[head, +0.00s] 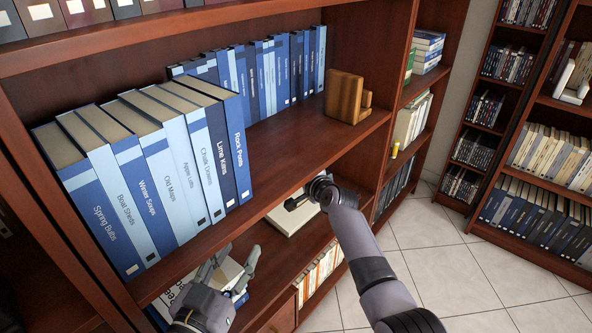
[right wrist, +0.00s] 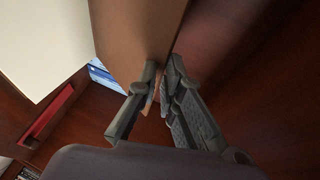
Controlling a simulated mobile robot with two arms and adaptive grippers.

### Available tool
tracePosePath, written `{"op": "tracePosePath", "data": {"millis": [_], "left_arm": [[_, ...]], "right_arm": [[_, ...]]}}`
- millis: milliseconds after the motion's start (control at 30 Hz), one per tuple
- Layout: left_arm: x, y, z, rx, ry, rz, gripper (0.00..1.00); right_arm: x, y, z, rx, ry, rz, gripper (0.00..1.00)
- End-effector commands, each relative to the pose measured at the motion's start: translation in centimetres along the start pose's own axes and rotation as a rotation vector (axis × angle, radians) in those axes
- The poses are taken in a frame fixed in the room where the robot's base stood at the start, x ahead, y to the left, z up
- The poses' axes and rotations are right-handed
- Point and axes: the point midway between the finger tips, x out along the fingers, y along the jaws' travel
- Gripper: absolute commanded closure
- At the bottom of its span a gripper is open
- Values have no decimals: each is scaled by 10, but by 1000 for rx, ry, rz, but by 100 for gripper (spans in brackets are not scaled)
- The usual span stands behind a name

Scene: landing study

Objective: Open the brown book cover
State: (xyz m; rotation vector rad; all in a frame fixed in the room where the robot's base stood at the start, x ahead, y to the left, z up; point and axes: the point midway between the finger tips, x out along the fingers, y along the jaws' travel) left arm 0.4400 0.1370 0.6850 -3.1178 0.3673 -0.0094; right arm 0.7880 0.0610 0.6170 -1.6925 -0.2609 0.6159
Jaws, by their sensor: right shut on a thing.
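In the right wrist view a brown cover (right wrist: 135,30) slants in from the top, with a pale page-like surface (right wrist: 38,45) to its left. My right gripper (right wrist: 160,72) is shut on the lower edge of this cover. In the head view my right gripper (head: 293,203) reaches onto the lower shelf, over a pale flat thing (head: 292,219); the brown cover cannot be made out there. My left gripper (head: 240,254) is open and empty, in front of the lower shelf at the bottom of the head view.
Upright blue books (head: 150,190) fill the left of the shelf above, with a brown wooden block (head: 345,97) at its right. Books lie and stand on the lower shelf around my grippers. A red strip (right wrist: 50,115) shows in the right wrist view. Tiled floor (head: 430,250) lies open to the right.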

Motion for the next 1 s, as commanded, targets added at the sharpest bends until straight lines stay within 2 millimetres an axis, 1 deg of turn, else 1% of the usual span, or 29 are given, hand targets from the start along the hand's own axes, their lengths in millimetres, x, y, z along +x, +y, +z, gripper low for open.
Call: {"op": "tracePosePath", "data": {"millis": [33,100,133,200,600,767,1000], "left_arm": [[0,0,0,0,1,0,60],[0,0,0,0,1,0,60],[0,0,0,0,1,0,60],[0,0,0,0,1,0,60],[0,-1,1,0,-1,-1,60],[0,0,0,0,0,-1,60],[0,0,0,0,0,-1,60]], "right_arm": [[0,-4,0,2,1,-7,100],[0,-4,0,2,1,-7,100],[0,-4,0,2,1,-7,92],[0,-4,0,1,1,-6,88],[-3,0,0,0,0,-2,88],[-16,0,1,1,-1,-3,88],[-47,0,0,1,1,-4,88]]}}
